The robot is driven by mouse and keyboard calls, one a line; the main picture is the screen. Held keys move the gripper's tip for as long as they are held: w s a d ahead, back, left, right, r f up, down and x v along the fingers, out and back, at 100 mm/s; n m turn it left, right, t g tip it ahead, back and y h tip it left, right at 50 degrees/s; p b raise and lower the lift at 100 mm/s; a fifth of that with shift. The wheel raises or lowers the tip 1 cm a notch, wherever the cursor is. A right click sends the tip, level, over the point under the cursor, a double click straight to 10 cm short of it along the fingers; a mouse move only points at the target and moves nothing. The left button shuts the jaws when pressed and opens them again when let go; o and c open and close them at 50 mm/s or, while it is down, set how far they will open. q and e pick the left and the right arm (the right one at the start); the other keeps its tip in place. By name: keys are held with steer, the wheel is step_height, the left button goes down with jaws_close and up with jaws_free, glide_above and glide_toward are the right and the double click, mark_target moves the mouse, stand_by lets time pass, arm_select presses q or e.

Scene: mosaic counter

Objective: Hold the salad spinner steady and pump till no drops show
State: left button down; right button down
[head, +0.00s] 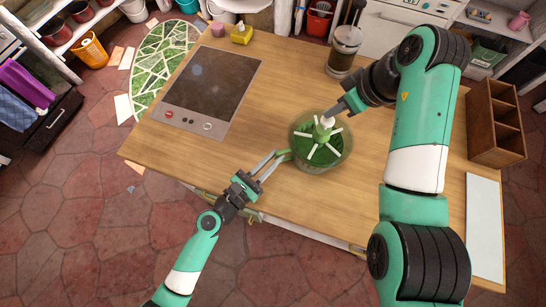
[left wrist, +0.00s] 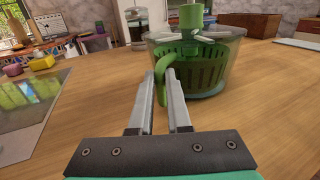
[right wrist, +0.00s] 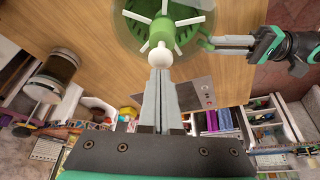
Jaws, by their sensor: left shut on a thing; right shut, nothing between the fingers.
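The green salad spinner with a clear bowl (head: 308,165) stands upright on the wooden counter. It also shows in the left wrist view (left wrist: 215,70), with a green slotted basket inside. Its lid has white spokes and a green central pump stem topped by a white knob (right wrist: 161,57). My left gripper (head: 282,156) is shut on the spinner's green side handle (left wrist: 163,70). My right gripper (right wrist: 160,74) is shut and empty, its fingertips at the white knob. I cannot tell whether they touch it. I can make out no drops at this size.
A dark cooktop (head: 212,83) lies to the left on the counter (head: 270,95). A glass jar with a dark content (head: 343,52) stands behind the spinner. A wooden compartment box (head: 494,122) and a white board (head: 484,225) are at the right. Counter around the spinner is mostly clear.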

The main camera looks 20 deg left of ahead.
mark_target(330, 121)
steer(key=shift+r, duration=2.7)
arm_select(q)
steer(key=c, duration=0.8)
jaws_free()
steer(key=shift+s, duration=0.1)
steer(key=v, duration=1.2)
steer(key=shift+a, duration=0.1)
